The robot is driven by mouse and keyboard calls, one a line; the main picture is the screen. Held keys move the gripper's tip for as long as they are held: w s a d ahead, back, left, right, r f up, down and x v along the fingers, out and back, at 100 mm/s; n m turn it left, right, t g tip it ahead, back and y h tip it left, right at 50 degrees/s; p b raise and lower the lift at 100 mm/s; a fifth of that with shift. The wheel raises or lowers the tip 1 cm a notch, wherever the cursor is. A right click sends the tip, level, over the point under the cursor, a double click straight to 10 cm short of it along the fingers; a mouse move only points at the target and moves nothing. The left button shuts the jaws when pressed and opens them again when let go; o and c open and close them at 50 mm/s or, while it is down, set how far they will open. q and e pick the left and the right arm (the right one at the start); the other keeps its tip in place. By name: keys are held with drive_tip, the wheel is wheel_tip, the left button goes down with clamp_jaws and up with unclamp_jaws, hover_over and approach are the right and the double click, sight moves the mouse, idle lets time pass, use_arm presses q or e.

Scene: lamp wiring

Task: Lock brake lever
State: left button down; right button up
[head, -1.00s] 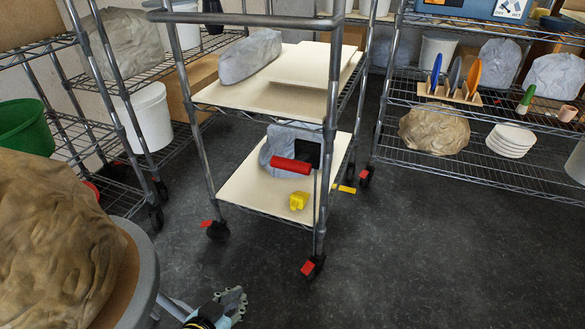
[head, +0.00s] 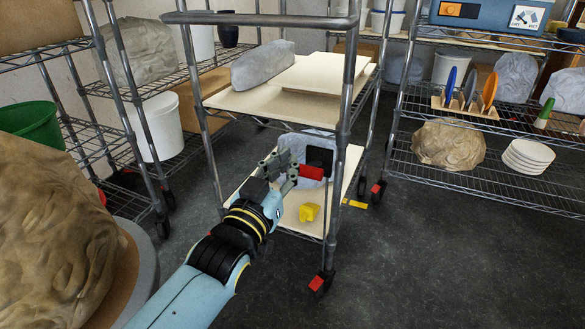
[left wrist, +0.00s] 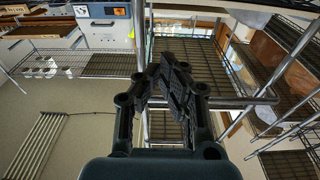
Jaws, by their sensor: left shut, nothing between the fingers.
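The wheeled cart (head: 345,150) stands in the middle of the head view. A red brake lever (head: 318,283) shows on its front right caster, sticking out toward me. Another red lever (head: 377,188) shows on the back right caster. The front left caster is hidden behind my left arm. My left gripper (head: 284,166) is shut and empty. It is raised in front of the cart at about lower-shelf height, well above the front casters. Its shut fingers also show in the left wrist view (left wrist: 172,85), with no brake lever clear there. My right gripper is out of view.
The lower shelf holds a red cylinder (head: 311,172) and a yellow piece (head: 309,212). Wire racks stand left and right (head: 480,177). A round stool (head: 135,265) with a large wrapped lump is at front left. Dark floor (head: 430,260) is free at right.

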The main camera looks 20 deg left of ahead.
use_arm(q)
drive_tip(key=b, duration=0.2)
hover_over(302, 168)
drive_tip(key=shift+s+r, duration=0.15)
drive_tip(key=shift+r, duration=0.1)
drive_tip(key=shift+f+b, duration=0.5)
drive_tip(key=shift+f, duration=0.2)
drive_tip(key=shift+s+f+b, duration=0.25)
drive_tip(key=shift+f+b, duration=0.25)
drive_tip(key=shift+f, duration=0.6)
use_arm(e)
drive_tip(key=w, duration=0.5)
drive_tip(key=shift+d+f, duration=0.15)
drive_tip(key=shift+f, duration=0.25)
